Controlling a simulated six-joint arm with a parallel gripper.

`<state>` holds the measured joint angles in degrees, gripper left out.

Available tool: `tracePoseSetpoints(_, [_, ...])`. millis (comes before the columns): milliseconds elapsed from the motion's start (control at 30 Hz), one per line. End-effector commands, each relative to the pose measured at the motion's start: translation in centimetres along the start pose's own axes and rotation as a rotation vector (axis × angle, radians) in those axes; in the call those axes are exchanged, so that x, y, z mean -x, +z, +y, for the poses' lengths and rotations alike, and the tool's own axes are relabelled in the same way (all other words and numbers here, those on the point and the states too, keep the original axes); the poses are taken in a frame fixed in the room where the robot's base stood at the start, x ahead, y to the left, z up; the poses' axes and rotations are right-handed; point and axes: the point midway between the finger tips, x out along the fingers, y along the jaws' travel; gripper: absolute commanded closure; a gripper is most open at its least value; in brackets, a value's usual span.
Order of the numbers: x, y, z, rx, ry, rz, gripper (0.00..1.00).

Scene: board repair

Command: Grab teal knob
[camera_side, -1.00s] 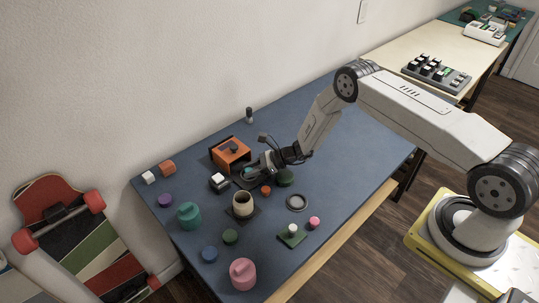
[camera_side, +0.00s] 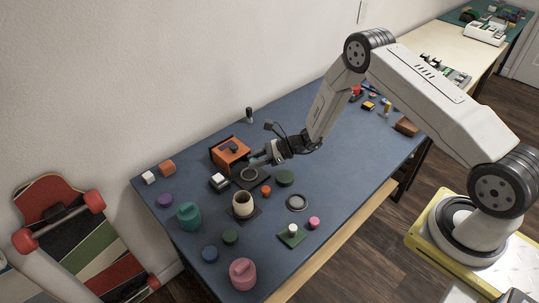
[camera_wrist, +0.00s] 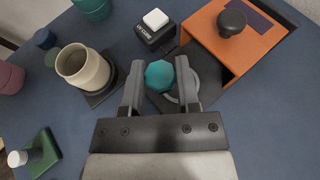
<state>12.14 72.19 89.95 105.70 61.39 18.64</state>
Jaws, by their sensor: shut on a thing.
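The teal knob (camera_wrist: 159,76) sits between the two fingers of my gripper (camera_wrist: 160,68) in the wrist view, with a finger against each side. My gripper is shut on it. In the side view my gripper (camera_side: 257,160) is above a dark square plate with a grey ring (camera_side: 249,175), beside the orange box. The knob is small and mostly hidden by the fingers there. In the wrist view the plate and ring (camera_wrist: 195,85) show behind and to the right of the knob.
The orange box (camera_wrist: 232,42) with a black knob stands close by. A black block with a white button (camera_wrist: 155,22) and a cream cup (camera_wrist: 82,68) are near. A teal jar (camera_side: 189,215) and a pink jar (camera_side: 243,273) stand at the front left.

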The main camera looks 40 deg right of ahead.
Motion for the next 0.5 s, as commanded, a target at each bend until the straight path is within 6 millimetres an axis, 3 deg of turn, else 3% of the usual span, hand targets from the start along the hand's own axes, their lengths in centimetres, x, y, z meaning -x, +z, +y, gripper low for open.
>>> tracePoseSetpoints(233, [2.7, 2.2, 1.9, 0.0, -0.001, 0.0, 1.0])
tracePoseSetpoints(500, [5.6, 2.8, 4.9, -0.002, -0.002, 0.0, 1.0])
